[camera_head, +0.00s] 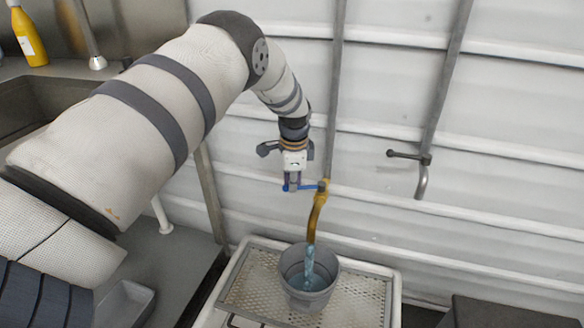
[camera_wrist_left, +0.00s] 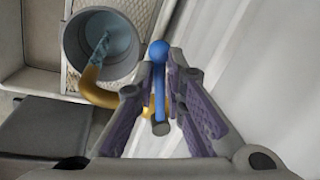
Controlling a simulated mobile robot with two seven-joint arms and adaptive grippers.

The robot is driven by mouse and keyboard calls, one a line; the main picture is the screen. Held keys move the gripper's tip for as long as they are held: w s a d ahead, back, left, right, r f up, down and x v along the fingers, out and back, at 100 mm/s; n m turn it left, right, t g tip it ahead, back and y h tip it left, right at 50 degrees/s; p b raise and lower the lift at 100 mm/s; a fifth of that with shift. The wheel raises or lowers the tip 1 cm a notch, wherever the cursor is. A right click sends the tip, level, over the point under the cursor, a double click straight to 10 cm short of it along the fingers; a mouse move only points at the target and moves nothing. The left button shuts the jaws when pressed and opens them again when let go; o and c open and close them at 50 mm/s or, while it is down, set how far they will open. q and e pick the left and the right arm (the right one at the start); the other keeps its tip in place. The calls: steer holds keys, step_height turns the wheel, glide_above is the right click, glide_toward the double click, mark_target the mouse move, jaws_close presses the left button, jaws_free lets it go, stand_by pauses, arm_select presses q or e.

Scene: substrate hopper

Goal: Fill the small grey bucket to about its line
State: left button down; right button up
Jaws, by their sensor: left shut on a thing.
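The small grey bucket (camera_head: 309,293) stands upright on a perforated metal tray, under a brass tap (camera_head: 317,214). A blue stream of water (camera_head: 309,265) runs from the tap's spout into the bucket, and some water shows inside. In the left wrist view the bucket (camera_wrist_left: 70,38) and the stream (camera_wrist_left: 100,48) show at the upper left. My left gripper (camera_head: 292,187) is shut on the tap's blue lever handle (camera_wrist_left: 160,92), which lies between its fingers. The line in the bucket cannot be made out. My right gripper is not in view.
The perforated tray (camera_head: 372,290) sits on a white-rimmed stand against the white ribbed wall. A second, grey tap (camera_head: 421,177) is on the wall to the right. A sink (camera_head: 60,98) and a yellow bottle (camera_head: 29,38) are at the left. A dark box (camera_head: 510,312) is at the lower right.

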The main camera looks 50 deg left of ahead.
arm_select(q)
steer(key=c, duration=1.7)
jaws_free()
steer(key=shift+o, duration=0.2)
step_height(320, 180, up, 12)
steer(key=s+d, duration=0.1)
steer(key=shift+s+d, duration=0.25)
steer(key=shift+d, duration=0.15)
steer(key=shift+f, duration=0.1)
